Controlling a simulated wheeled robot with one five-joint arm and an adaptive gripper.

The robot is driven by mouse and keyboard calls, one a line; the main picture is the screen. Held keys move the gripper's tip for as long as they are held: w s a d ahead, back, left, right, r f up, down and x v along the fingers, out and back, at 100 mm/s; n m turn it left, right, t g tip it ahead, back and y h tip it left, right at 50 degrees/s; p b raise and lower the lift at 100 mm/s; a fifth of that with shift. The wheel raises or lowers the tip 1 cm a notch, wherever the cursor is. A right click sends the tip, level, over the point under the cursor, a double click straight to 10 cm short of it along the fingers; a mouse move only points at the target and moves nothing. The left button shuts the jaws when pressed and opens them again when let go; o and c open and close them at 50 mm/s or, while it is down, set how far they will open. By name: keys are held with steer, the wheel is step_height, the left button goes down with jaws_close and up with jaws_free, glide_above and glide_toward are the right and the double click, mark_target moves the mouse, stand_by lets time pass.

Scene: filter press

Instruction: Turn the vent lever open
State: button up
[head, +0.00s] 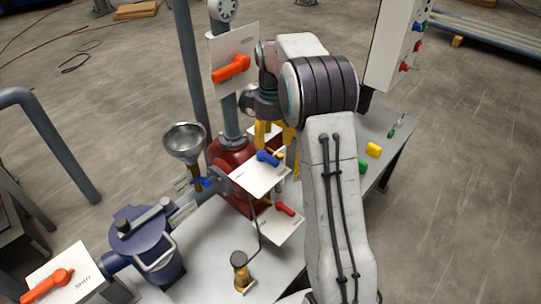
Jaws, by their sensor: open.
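Several levers are in view, and I cannot read which is the vent lever. An orange lever (231,69) sits on an upright white plate on the blue-grey pipe. A blue lever (267,157) lies on a white plate at the middle of the table. A red lever (285,208) is on a lower white plate. Another orange lever (48,283) is on a white plate at the lower left. My gripper (277,142) has yellow fingers, open and pointing down, just behind the blue lever; contact cannot be told. My arm partly hides the area.
A red vessel (228,158) stands behind the plates, with a funnel (185,139) to its left. A dark blue lidded pot (141,232) is at lower left. A control box (396,45) is at upper right.

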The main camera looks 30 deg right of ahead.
mark_target(272, 157)
steer(key=shift+s+f+n, duration=0.1)
steer(key=shift+f+n, duration=0.05)
steer(key=shift+n, duration=0.25)
steer(key=shift+f, duration=0.3)
steer(key=shift+f+p, duration=0.3)
steer(key=shift+f, duration=2.95)
steer(key=shift+o, duration=0.3)
jaws_close()
